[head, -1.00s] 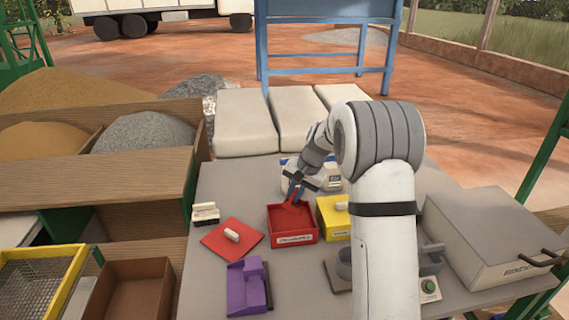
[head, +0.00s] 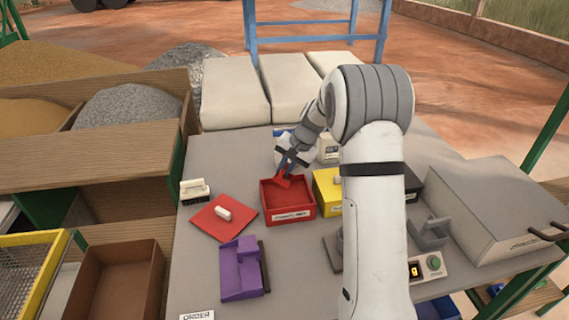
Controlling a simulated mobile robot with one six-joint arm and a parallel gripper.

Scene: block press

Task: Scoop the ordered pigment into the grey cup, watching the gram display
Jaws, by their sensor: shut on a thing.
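My gripper (head: 289,165) is over the back of an open red box (head: 289,215) of red pigment. It is shut on a scoop (head: 284,182), whose red end is low at the box's back edge; I cannot tell how much pigment it holds. The grey cup is mostly hidden behind my arm; a grey plate (head: 331,248) shows beside the arm. The gram display (head: 414,270) shows a lit yellow digit, too small to read surely. An order card (head: 197,316) is cut off at the bottom edge.
A purple object (head: 240,269) is in front. A yellow box (head: 327,190) stands right, partly behind my arm. A large grey case (head: 492,210) fills the right side.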

